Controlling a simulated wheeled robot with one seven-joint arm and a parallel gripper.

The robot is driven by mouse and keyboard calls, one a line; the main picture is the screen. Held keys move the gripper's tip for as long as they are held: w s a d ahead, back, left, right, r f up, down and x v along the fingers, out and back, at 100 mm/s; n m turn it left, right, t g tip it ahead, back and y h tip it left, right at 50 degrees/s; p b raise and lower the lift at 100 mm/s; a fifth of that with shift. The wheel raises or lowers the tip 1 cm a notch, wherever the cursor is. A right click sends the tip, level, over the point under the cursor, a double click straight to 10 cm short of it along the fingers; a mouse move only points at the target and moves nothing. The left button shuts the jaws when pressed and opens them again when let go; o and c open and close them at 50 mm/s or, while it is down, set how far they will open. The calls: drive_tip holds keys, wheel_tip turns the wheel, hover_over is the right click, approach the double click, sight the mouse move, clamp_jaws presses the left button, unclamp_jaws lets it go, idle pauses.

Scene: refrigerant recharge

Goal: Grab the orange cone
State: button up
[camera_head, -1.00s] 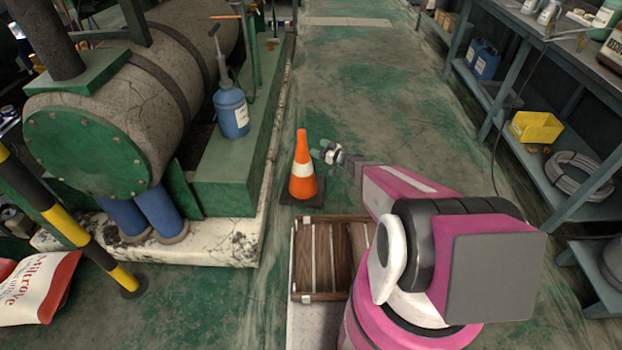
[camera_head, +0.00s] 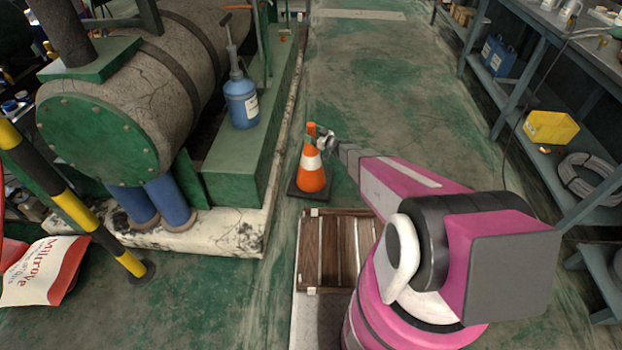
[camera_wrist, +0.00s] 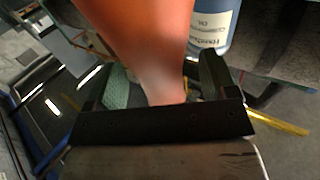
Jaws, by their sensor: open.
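The orange cone (camera_head: 312,172) with a white band stands upright on its dark square base on the floor, left of centre in the head view. My gripper (camera_head: 319,139) is at the upper part of the cone, partly in front of it. In the wrist view the cone's orange side (camera_wrist: 145,35) fills the upper middle and narrows down towards the palm. My gripper (camera_wrist: 160,80) is open, with a finger on either side of the cone. I cannot tell whether the fingers touch it.
A wooden crate (camera_head: 340,250) lies in front of the cone. A green plinth (camera_head: 238,165) with a blue bottle (camera_head: 241,103) and a large tank (camera_head: 130,110) is at left. Shelving (camera_head: 520,110) with a yellow bin (camera_head: 551,127) is at right. The floor beyond the cone is clear.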

drive_tip(key=shift+w+a, duration=0.4)
drive_tip(key=shift+a, duration=0.05)
clamp_jaws()
drive_tip(key=shift+r, duration=0.1)
drive_tip(key=shift+s+r, duration=0.1)
